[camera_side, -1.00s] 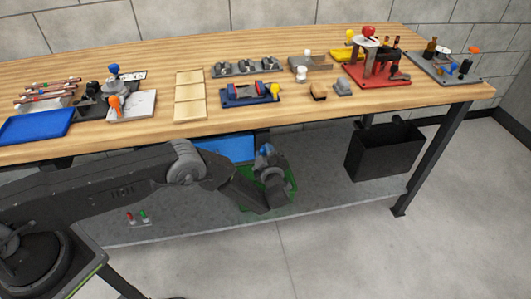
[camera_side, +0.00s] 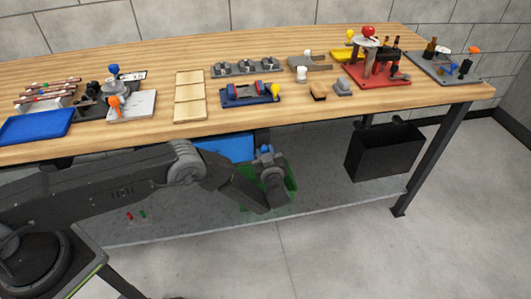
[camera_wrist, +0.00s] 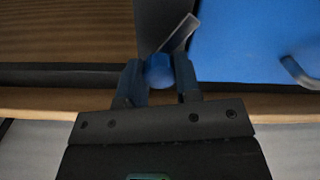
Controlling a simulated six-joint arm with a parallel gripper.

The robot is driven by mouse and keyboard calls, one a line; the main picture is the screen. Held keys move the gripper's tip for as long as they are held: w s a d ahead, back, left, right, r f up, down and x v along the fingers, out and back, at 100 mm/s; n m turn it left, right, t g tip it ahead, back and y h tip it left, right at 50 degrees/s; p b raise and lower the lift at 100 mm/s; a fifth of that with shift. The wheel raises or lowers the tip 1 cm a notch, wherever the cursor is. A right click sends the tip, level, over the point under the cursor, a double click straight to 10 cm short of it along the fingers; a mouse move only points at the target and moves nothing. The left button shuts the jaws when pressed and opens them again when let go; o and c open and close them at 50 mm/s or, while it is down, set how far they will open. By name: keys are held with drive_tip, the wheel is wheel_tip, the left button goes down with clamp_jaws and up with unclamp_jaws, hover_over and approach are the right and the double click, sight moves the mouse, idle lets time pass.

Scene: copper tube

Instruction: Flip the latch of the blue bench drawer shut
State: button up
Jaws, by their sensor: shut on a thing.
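The blue bench drawer (camera_side: 226,148) hangs under the bench top in the side view, partly hidden by my arm. Its blue front (camera_wrist: 265,40) fills the upper right of the wrist view, with a grey handle (camera_wrist: 300,73) at the right edge. The latch shows as a blue knob (camera_wrist: 159,71) on a grey lever (camera_wrist: 181,34), which slants up to the right beside the drawer's left edge. My gripper (camera_wrist: 160,84) is shut on the knob, one finger on each side. In the side view my gripper (camera_side: 266,154) is below the bench's front edge, at the drawer's right end.
A green bin (camera_side: 291,178) stands on the lower shelf (camera_side: 330,190) behind my gripper. A black bin (camera_side: 385,150) hangs at the right under the bench. The wooden bench top (camera_side: 330,115) with several fixtures lies above. The floor in front is clear.

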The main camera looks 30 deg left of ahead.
drive_tip(key=m, duration=1.1)
drive_tip(key=shift+m, duration=0.4)
idle(0.3)
drive_tip(key=o, duration=0.9)
drive_tip(key=shift+d, duration=0.1)
drive_tip(key=v, duration=1.3)
drive_tip(key=shift+s+d, duration=0.25)
drive_tip(key=shift+s, duration=0.05)
